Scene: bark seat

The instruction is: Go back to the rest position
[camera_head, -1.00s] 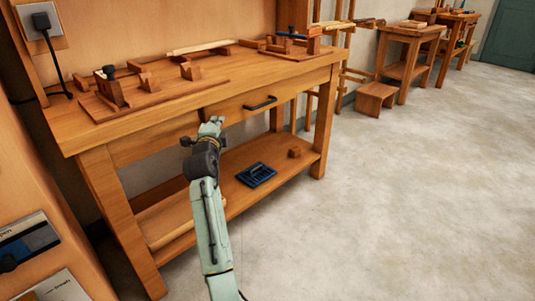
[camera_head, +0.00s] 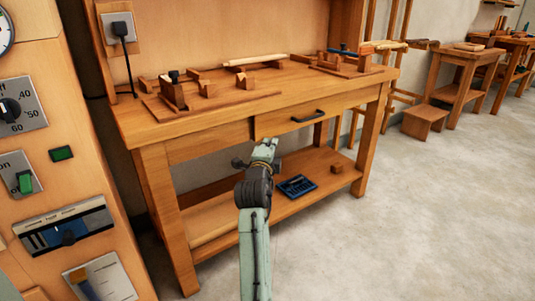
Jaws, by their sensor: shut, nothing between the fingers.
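My gripper (camera_head: 265,147) is at the end of my pale green arm, in the middle of the head view. It is shut and empty. It shows in front of the wooden workbench (camera_head: 200,136), below the bench top and left of the drawer's dark handle (camera_head: 307,117). Whether it touches the bench front cannot be told. My arm reaches up and forward from the bottom edge of the picture.
A blue tray (camera_head: 297,186) and a small wood block (camera_head: 337,168) lie on the lower shelf. Wooden jigs (camera_head: 172,94) stand on the bench top. A control panel (camera_head: 65,233) stands close on the left. Open floor (camera_head: 430,220) lies to the right.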

